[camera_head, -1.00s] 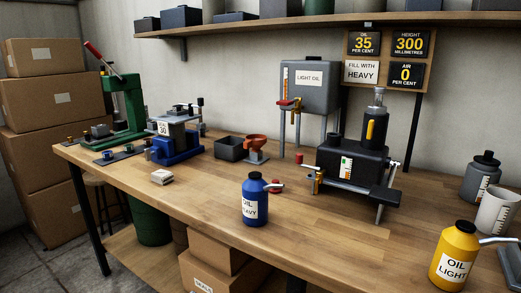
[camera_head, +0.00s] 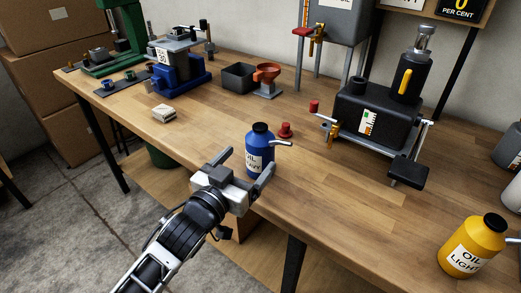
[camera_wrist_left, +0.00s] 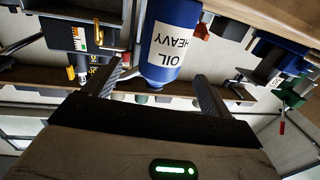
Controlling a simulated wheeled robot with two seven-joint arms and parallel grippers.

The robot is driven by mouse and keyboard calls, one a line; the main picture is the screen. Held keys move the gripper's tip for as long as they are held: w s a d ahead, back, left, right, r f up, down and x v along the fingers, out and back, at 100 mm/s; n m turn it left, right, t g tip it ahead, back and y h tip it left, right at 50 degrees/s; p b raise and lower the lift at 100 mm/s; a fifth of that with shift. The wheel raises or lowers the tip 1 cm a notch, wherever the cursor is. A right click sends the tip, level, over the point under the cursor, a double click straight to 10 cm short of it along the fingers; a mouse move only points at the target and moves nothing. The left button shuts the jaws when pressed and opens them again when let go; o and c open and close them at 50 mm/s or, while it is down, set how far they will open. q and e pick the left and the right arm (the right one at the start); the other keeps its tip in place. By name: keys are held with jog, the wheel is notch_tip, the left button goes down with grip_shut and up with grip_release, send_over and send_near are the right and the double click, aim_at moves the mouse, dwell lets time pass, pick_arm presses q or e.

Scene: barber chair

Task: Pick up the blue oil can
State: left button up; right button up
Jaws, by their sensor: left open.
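The blue oil can (camera_head: 260,151), with a black cap, a grey spout and a white label, stands upright on the wooden workbench near its front edge. My left gripper (camera_head: 246,166) is open in front of the can, its two fingers pointing toward it. In the left wrist view the can (camera_wrist_left: 172,45) appears upside down with its "OIL HEAVY" label, between and beyond the open fingers (camera_wrist_left: 155,95). I cannot tell whether a finger touches it. My right gripper is not in view.
A yellow oil can (camera_head: 473,246) stands at the front right. A red knob-like piece (camera_head: 285,131) sits just behind the blue can. A black pump machine (camera_head: 375,113) stands to the right, and a funnel stand (camera_head: 267,80) and grey bin (camera_head: 238,77) stand behind. The bench between the cans is clear.

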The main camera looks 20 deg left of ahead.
aim_at(257, 136)
pick_arm(q)
jog(key=shift+p+x, duration=0.5)
jog(key=shift+x, duration=3)
jog(key=shift+a, duration=0.1)
jog(key=c, duration=1.3)
jog(key=shift+r, duration=0.1)
jog(key=shift+c, duration=0.8)
jog(key=shift+r, duration=0.45)
notch_tip(257, 136, up, 3)
jog(key=shift+f, duration=0.2)
jog(key=s+r+p, duration=0.2)
jog(key=s+r, duration=0.7)
jog(key=s, duration=0.5)
jog(key=shift+a+r+p, duration=0.25)
jog(key=shift+a+p, duration=0.1)
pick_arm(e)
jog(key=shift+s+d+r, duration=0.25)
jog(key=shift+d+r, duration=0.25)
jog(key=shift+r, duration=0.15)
